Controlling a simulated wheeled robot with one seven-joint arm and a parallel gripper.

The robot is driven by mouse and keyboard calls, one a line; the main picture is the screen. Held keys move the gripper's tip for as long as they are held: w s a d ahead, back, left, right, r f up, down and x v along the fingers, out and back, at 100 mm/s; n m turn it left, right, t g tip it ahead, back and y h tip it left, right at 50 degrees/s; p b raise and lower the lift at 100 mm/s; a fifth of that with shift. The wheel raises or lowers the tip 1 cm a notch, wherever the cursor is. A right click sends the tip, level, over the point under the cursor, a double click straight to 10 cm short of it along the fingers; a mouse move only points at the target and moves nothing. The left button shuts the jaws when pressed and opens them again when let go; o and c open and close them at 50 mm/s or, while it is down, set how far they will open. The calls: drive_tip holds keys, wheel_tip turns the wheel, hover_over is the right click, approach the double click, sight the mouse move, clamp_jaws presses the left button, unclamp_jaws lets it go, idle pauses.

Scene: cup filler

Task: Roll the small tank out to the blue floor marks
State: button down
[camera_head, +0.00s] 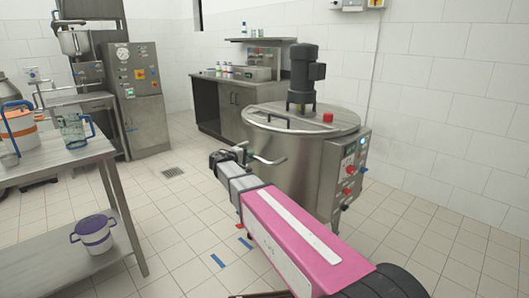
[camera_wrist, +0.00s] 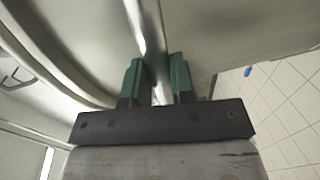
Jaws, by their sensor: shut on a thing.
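The small tank (camera_head: 290,150) is a steel cylinder with a dark motor (camera_head: 305,72) on its lid and a control box on its right side. It stands on the tiled floor at centre right. My gripper (camera_head: 243,155) is at the tank's near left side, by its bar handle (camera_head: 268,160). In the wrist view, the green fingers of my gripper (camera_wrist: 156,82) are shut on a steel bar (camera_wrist: 150,30). Blue floor marks (camera_head: 217,260) (camera_head: 245,243) lie left of my arm, clear of the tank. The tank's base is partly hidden by my arm.
A steel table (camera_head: 50,158) at the left holds a jug (camera_head: 72,130) and an orange-banded container (camera_head: 18,124). A purple-banded pot (camera_head: 95,235) sits on its lower shelf. A dark cabinet (camera_head: 208,103) stands behind the tank. Tiled floor between table and tank is free, with a drain (camera_head: 172,172).

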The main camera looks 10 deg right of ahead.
drive_tip(key=f+v, duration=0.2)
drive_tip(key=v, duration=1.2)
drive_tip(key=shift+s+a+f, duration=0.35)
drive_tip(key=shift+a+f, duration=0.15)
drive_tip(key=shift+f, duration=0.15)
drive_tip(key=c, duration=1)
unclamp_jaws()
drive_tip(key=shift+w, duration=0.1)
drive_tip(key=shift+a+r, duration=0.1)
drive_tip(key=v, duration=1)
drive_tip(key=shift+s+a+r, duration=0.15)
drive_tip(key=shift+s+a, duration=0.1)
